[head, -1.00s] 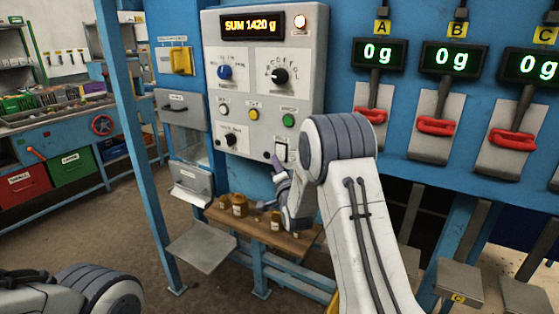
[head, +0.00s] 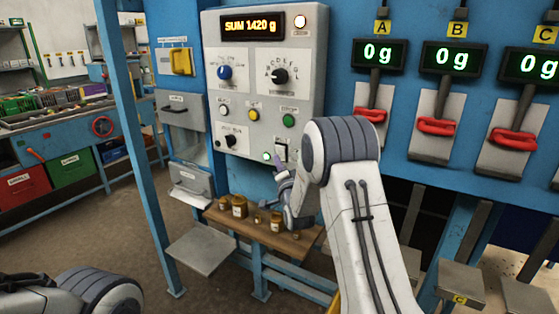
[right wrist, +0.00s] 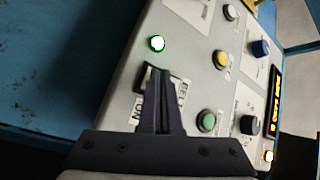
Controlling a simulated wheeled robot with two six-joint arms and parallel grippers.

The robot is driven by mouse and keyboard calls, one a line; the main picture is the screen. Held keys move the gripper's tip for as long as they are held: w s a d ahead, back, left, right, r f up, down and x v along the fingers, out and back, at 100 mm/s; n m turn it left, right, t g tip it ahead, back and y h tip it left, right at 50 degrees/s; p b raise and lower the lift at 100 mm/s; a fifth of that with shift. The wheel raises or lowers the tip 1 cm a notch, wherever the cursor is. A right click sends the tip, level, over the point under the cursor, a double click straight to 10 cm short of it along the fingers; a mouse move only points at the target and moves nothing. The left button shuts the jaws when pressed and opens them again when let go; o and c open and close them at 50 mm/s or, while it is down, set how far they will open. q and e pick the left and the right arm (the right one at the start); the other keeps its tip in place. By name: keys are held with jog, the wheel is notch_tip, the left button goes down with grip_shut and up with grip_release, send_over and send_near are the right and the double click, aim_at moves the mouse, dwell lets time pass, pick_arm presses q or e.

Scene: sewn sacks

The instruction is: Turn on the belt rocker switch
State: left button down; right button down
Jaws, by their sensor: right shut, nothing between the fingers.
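The belt rocker switch (head: 281,148) is low on the right side of the grey control panel (head: 262,129). In the right wrist view the dark rocker (right wrist: 150,77) sits in a white plate with partly covered lettering. A small lamp (right wrist: 157,43) beside it glows greenish white; it also shows lit in the head view (head: 267,156). My right gripper (head: 277,164) is shut and empty, its purple-grey fingertips (right wrist: 162,80) at the rocker and covering part of it. Whether they touch it I cannot tell. My left gripper is not in view.
The panel has knobs, several coloured buttons and a lit display (head: 252,25). Below it, a wooden shelf (head: 262,234) holds several small jars. Red handles (head: 437,127) stand to the right. A blue post (head: 135,130) rises on the left.

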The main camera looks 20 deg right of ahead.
dwell(0.3)
jog(key=shift+s+a+r+b, duration=0.15)
jog(key=shift+s+a+b, duration=0.25)
jog(key=shift+a, duration=0.2)
jog(key=shift+s+a+r+b, duration=0.15)
jog(key=shift+s+a+b, duration=0.2)
jog(key=shift+s+a, duration=0.55)
jog(key=shift+s+a+r+b, duration=0.1)
jog(key=shift+s+a+b, duration=0.2)
jog(key=shift+s+a, duration=0.6)
jog(key=shift+w+a, duration=0.15)
jog(key=shift+w, duration=0.05)
